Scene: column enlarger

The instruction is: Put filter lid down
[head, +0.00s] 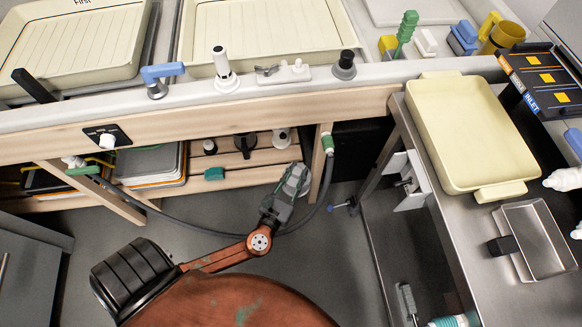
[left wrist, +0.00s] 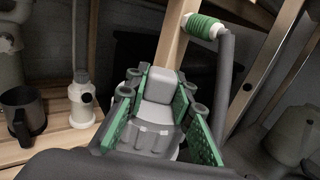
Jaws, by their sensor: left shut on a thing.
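My left gripper (head: 291,184) reaches under the front of the wooden sink bench in the head view. In the left wrist view its green-padded fingers (left wrist: 163,96) are closed on both sides of the grey filter lid (left wrist: 160,88), gripping its raised pale block. The lid's ridged round body shows below the block, partly hidden by the fingers. The lid is held in front of a wooden leg, beside the slatted shelf (head: 230,165). In the head view the gripper mostly hides the lid. I cannot tell whether it touches anything. My right gripper is not in view.
A grey hose with a green connector (head: 328,143) hangs close to the gripper; the connector also shows in the left wrist view (left wrist: 207,27). Wooden legs flank the shelf; floor (head: 340,270) is open.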

